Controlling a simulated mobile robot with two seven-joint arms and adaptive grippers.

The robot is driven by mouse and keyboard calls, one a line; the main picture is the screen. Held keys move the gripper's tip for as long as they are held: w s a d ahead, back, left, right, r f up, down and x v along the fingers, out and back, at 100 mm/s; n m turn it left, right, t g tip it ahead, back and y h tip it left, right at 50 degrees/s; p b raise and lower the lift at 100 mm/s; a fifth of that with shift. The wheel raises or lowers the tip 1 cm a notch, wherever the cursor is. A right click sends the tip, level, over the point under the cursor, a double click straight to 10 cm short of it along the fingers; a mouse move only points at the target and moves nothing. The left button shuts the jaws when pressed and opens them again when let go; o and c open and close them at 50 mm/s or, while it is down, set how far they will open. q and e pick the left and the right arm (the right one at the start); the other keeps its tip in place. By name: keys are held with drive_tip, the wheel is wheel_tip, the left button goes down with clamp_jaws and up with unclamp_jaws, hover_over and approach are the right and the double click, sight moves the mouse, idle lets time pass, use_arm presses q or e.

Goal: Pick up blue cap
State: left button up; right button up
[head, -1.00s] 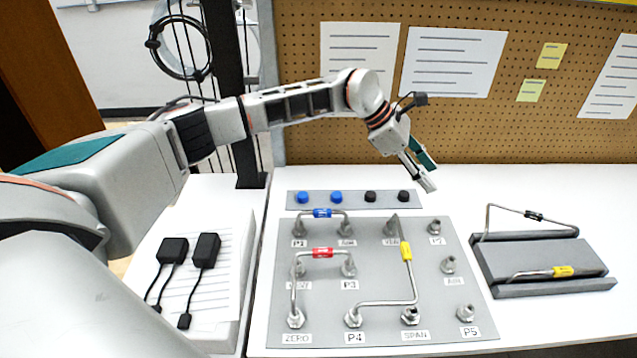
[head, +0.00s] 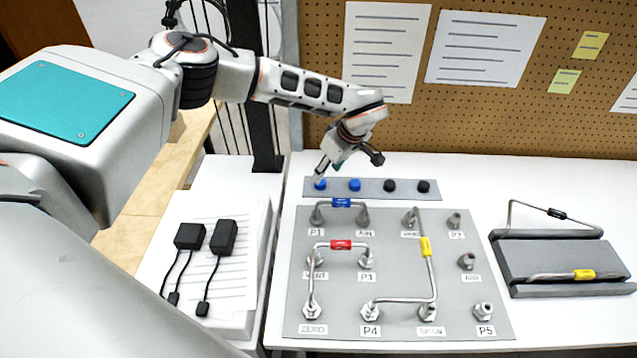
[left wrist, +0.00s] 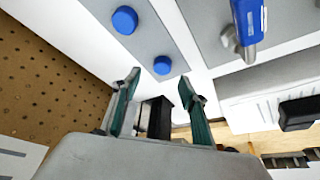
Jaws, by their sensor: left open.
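Two blue caps sit on a grey strip (head: 372,196) at the back of the table: the left cap (head: 320,185) and the one to its right (head: 355,185). My left gripper (head: 326,171) is open, above and close to the left blue cap. In the left wrist view my gripper (left wrist: 160,82) has its two fingers spread, with a blue cap (left wrist: 162,65) in line with the gap, near the fingertips. Nothing is held. The other blue cap (left wrist: 124,20) lies farther off there. My right gripper is out of view.
Two black caps (head: 390,186) (head: 423,186) share the strip. In front is a grey panel (head: 395,285) with fittings and bent tubes. A grey holder (head: 550,262) with tubes stands at right; black adapters (head: 190,236) lie at left. A pegboard (head: 480,120) stands behind.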

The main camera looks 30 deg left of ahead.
sight(322, 183)
use_arm(q)
drive_tip(key=x, duration=0.5)
drive_tip(key=shift+s+a+f, duration=0.1)
drive_tip(key=shift+s+f, duration=0.05)
drive_tip(key=shift+f, duration=0.05)
drive_tip(key=c, duration=0.8)
